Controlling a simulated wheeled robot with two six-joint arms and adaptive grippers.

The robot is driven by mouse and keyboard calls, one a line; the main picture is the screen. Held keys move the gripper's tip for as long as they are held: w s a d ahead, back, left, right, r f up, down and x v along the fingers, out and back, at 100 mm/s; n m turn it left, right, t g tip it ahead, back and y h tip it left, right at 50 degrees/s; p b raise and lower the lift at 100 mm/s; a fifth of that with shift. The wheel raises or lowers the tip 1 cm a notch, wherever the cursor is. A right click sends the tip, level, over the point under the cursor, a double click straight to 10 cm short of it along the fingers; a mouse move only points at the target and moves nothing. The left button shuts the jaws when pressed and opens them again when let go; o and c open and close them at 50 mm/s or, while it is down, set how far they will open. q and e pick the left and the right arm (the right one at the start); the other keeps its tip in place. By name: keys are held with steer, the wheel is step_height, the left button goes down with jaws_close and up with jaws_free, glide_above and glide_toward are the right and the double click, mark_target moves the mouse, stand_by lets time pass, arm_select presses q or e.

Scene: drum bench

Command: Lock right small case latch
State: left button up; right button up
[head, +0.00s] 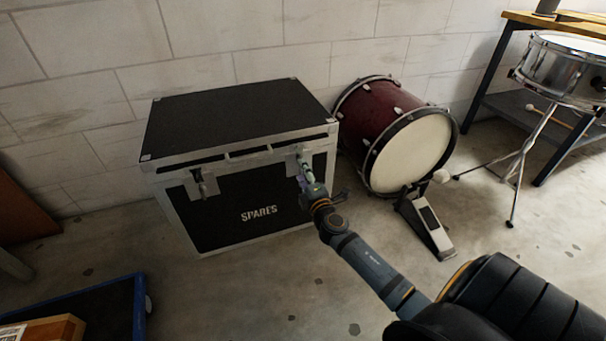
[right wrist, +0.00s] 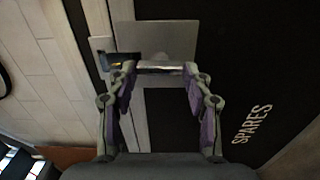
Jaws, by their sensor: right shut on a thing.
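The black case (head: 170,215) with metal edging and the word SPARES stands on the floor against the wall, its lid down. Its right latch (head: 294,164) is at the front under the lid edge, partly hidden by my right gripper (head: 304,172). In the right wrist view, the two fingers of my right gripper (right wrist: 160,70) are shut on the ends of the latch's shiny bar (right wrist: 160,66), in front of a metal plate (right wrist: 170,38). Whether the latch is hooked cannot be told. My left gripper is not in view.
The left latch (head: 202,182) hangs on the same front face. A red bass drum (head: 385,125) with a pedal (head: 428,225) stands close to the right of the case. A snare drum (head: 562,75) is farther right. A blue-rimmed cart (head: 138,305) is at lower left. Floor before the case is clear.

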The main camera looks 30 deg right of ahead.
steer(key=o, duration=1.2)
steer(key=shift+c, duration=0.2)
steer(key=v, duration=1.2)
steer(key=shift+f, duration=0.1)
